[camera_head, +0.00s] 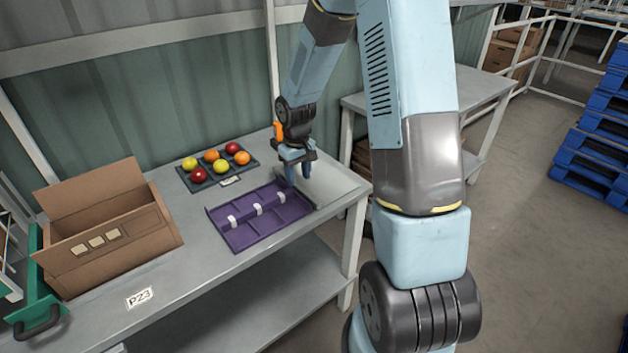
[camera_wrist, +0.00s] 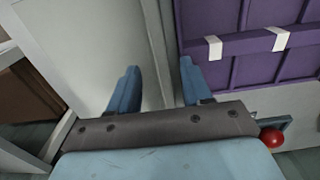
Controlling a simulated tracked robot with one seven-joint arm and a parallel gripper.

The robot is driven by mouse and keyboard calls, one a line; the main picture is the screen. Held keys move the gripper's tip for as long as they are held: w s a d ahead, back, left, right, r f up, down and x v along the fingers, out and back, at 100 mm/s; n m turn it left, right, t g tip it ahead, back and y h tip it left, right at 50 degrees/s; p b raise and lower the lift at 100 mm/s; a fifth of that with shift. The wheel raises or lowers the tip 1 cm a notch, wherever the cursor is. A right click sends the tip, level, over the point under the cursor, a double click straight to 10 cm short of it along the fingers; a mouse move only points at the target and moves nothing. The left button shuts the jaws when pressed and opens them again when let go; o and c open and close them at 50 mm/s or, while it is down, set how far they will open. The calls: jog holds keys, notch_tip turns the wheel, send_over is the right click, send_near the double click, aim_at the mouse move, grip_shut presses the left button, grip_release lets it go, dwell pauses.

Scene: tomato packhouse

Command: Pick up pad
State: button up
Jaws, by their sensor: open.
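A pale grey flat sheet (camera_head: 334,184), which looks like the pad, lies at the right end of the metal table, beside a purple divided tray (camera_head: 262,222) with white clips. My gripper (camera_head: 298,178) is open, fingers pointing down, over the sheet's left side near the tray. In the wrist view my two blue fingers (camera_wrist: 160,72) stand apart with nothing visibly held between them. The pale sheet (camera_wrist: 85,45) shows between and left of them, and the purple tray (camera_wrist: 245,65) is on the right. Whether the fingertips touch the sheet cannot be told.
A dark tray (camera_head: 186,178) of red, orange and yellow tomatoes stands behind the purple tray. An open cardboard box (camera_head: 150,238) stands at the table's left, beside a green frame (camera_head: 36,292). Blue pallets (camera_head: 590,160) stand far right.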

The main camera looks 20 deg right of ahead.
aim_at(299, 186)
notch_tip(299, 186, down, 3)
jog(key=shift+w+a+f, duration=0.1)
jog(key=shift+f, duration=0.15)
jog(key=shift+s, duration=0.2)
